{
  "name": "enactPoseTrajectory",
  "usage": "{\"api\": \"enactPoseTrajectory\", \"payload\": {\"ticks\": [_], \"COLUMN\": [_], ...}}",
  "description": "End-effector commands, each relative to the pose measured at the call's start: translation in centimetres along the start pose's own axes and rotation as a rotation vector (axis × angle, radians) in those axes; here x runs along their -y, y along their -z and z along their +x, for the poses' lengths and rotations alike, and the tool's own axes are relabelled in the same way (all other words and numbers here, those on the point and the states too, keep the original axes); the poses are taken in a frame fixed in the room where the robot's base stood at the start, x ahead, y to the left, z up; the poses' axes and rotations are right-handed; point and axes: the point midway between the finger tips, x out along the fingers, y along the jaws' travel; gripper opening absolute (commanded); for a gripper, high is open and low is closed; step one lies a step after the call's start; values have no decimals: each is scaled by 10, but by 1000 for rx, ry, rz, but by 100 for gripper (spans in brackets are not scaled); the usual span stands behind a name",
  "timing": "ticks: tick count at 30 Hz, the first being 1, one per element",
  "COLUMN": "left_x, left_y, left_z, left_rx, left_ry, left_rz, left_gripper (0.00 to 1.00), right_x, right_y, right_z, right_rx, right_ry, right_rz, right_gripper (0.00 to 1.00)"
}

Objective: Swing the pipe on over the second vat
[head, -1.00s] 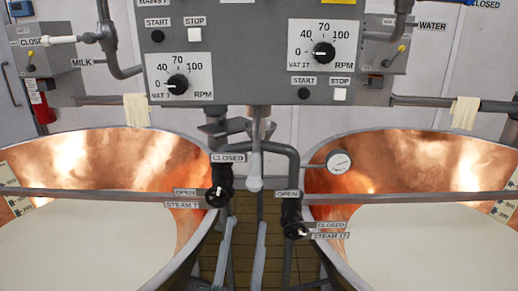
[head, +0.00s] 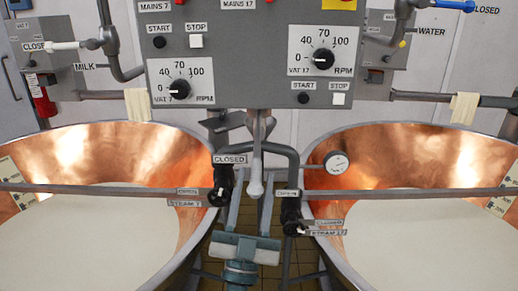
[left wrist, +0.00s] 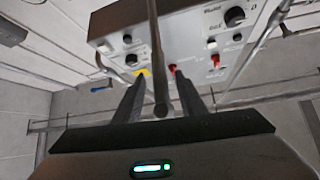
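A grey pipe (head: 256,160) hangs from under the control panel, its pale rounded end between the two vats. The left vat (head: 196,222) and right vat (head: 322,222) are copper-lined and hold pale milk; the pipe is over neither. My left gripper (head: 251,200) comes up from below in the head view, its fingers apart on either side of the pipe's lower end. The left wrist view shows the pipe (left wrist: 156,75) between the open fingers (left wrist: 160,85); I see no grip on it. My right gripper is not in view.
The grey control panel (head: 240,88) with knobs and buttons stands above. Black steam valves (head: 220,190) and (head: 291,215) with a bent dark pipe flank the gap closely. A rail (head: 100,190) crosses the vats. A round gauge (head: 337,163) sits at the right vat's edge.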

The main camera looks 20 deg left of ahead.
Motion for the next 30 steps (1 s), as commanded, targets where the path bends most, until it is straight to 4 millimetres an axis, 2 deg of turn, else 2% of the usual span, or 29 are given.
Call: {"api": "enactPoseTrajectory", "payload": {"ticks": [1, 3, 10, 15, 24, 25, 29, 30], "left_x": [1, 1, 0, 0, 0, 0, 0, 0], "left_y": [4, 3, 2, 1, 0, 0, 0, 0], "left_z": [13, 25, 53, 62, 62, 62, 62, 62], "left_rx": [-2, -2, -1, 0, 0, 0, 0, 0], "left_ry": [2, 2, 1, 0, 0, 0, 0, 0], "left_rz": [1, 0, 0, 1, 0, 0, 0, 0], "left_gripper": [37, 37, 37, 37, 37, 35, 4, 0], "right_x": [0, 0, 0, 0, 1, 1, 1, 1], "right_y": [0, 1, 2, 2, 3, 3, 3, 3], "right_z": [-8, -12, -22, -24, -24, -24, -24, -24], "right_rx": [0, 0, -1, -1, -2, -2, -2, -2], "right_ry": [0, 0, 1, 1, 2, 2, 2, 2], "right_rz": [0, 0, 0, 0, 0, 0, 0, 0], "right_gripper": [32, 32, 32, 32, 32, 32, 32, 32]}}
